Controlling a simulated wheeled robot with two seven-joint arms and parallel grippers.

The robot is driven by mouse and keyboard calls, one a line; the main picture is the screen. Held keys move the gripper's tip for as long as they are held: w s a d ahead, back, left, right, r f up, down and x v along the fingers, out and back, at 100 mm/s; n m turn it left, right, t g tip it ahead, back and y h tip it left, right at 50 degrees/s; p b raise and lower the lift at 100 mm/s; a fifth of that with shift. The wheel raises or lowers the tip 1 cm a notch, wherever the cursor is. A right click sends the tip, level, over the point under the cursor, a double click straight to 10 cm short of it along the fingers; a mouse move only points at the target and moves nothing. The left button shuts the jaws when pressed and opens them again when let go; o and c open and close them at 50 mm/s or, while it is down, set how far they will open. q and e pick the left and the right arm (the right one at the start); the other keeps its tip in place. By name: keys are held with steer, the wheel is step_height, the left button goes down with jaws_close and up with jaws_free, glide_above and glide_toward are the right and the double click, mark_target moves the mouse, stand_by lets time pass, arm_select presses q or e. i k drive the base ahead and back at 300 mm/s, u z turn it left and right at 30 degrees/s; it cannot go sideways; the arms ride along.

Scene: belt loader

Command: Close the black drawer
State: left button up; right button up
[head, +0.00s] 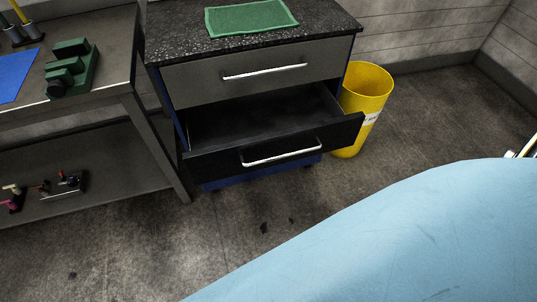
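The black drawer (275,150) is the lower drawer of a cabinet with a speckled dark top. It is pulled well out, and its inside shows empty. Its front carries a silver bar handle (281,153). The grey upper drawer (258,76) above it is shut and has a similar handle. Neither of my grippers is in view, so nothing of mine is seen touching the drawer.
A yellow bin (365,90) stands close by the drawer's right end. A workbench (125,80) with a lower shelf stands at the left. A green mat (250,17) lies on the cabinet. A large light-blue surface, unclear what, covers the lower right. Floor before the drawer is clear.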

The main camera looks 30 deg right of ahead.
mark_target(227, 139)
steer(key=k, duration=0.5)
steer(key=z, duration=1.1)
steer(key=i, duration=0.65)
steer(key=u, duration=1.1)
